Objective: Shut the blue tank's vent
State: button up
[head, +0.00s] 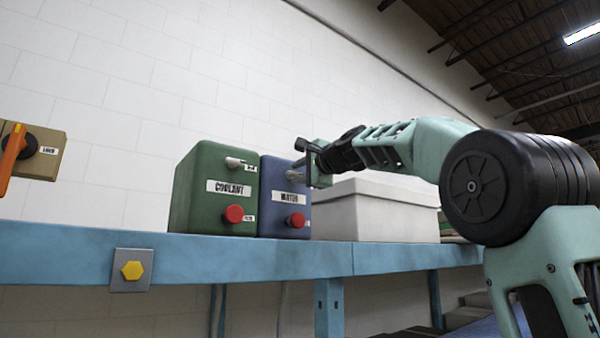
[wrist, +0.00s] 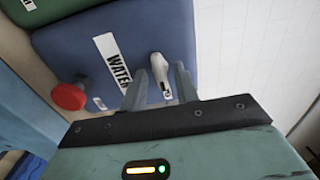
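The blue tank (head: 283,203), labelled WATER, stands on the blue shelf. It fills the upper middle of the wrist view (wrist: 75,50). Its pale grey vent lever (head: 294,176) is on the upper front, and a red knob (head: 296,220) is lower down. My gripper (head: 304,163) is at the tank's upper front. In the wrist view its two fingers (wrist: 160,78) are apart, with the vent lever (wrist: 156,62) showing between them. The lever looks close to the left finger; I cannot tell whether they touch.
A green tank (head: 196,190) labelled COOLANT, with a similar lever and red knob, stands directly left. A white box (head: 380,215) is to the right behind my arm. The shelf (head: 200,262) carries a yellow button (head: 132,270). A box with an orange handle (head: 12,155) is far left.

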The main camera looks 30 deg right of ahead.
grip_shut()
jog(key=shift+f, duration=0.1)
jog(key=n+b, duration=0.2)
jog(key=n, duration=0.1)
jog(key=shift+f+n, duration=0.1)
jog(key=shift+n, duration=0.3)
jog(key=n+b, duration=0.1)
jog(key=n, duration=0.2)
jog(key=shift+d+n+b, duration=0.1)
jog(key=shift+n+b, duration=0.25)
jog(key=shift+n, duration=0.05)
jog(key=n+b, duration=0.1)
jog(key=n, duration=0.4)
jog(key=shift+b, duration=0.35)
jog(key=n+b, duration=0.1)
jog(key=n, duration=0.4)
jog(key=shift+n, duration=0.3)
